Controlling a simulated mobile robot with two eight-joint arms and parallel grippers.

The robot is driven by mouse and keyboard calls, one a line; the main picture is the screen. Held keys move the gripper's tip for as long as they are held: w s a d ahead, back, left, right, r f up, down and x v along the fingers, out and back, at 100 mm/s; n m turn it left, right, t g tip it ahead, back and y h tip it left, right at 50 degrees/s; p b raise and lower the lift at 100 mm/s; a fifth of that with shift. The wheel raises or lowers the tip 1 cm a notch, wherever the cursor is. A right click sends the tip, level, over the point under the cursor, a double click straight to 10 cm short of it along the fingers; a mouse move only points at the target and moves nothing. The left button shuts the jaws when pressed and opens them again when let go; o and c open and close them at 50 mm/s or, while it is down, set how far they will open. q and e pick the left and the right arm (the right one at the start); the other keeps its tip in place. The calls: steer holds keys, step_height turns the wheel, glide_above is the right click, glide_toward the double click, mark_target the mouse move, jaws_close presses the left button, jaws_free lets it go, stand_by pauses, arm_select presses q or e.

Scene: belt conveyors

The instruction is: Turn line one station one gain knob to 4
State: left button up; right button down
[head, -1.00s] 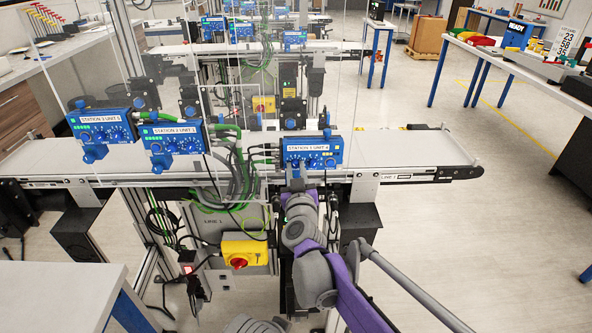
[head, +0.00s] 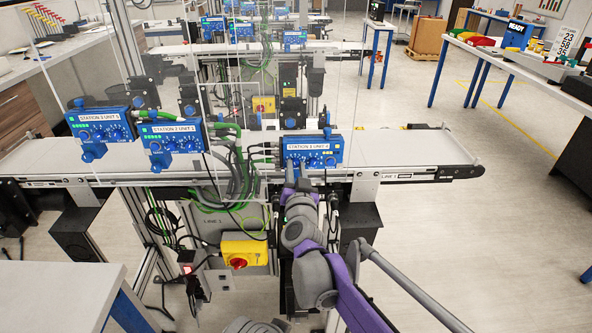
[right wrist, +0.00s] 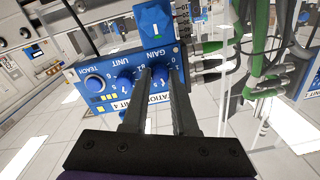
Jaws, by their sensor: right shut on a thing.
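The blue station 1 control box (head: 296,145) is mounted on the front side of the line 1 conveyor. In the right wrist view the box (right wrist: 104,72) appears nearly upside down, with TEACH, UNIT and GAIN markings. My right gripper (head: 297,170) reaches it from below. In the wrist view its two fingers (right wrist: 158,72) are close together, shut on the blue gain knob (right wrist: 161,75) beneath the GAIN label. The fingers cover much of the knob, and I cannot read its pointer. The unit knob (right wrist: 124,84) is beside it. My left gripper is not in view.
Two similar blue boxes, station 2 (head: 172,138) and station 3 (head: 101,128), are to the left. Green and grey cables (head: 235,165) hang close beside the station 1 box. A yellow box with a red switch (head: 244,253) is below. The belt (head: 410,148) is clear at right.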

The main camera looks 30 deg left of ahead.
steer(key=shift+m, duration=1.5)
steer(key=c, duration=0.7)
jaws_free()
steer(key=b+v, duration=0.1)
steer(key=v, duration=1)
steer(key=shift+a+f, duration=0.1)
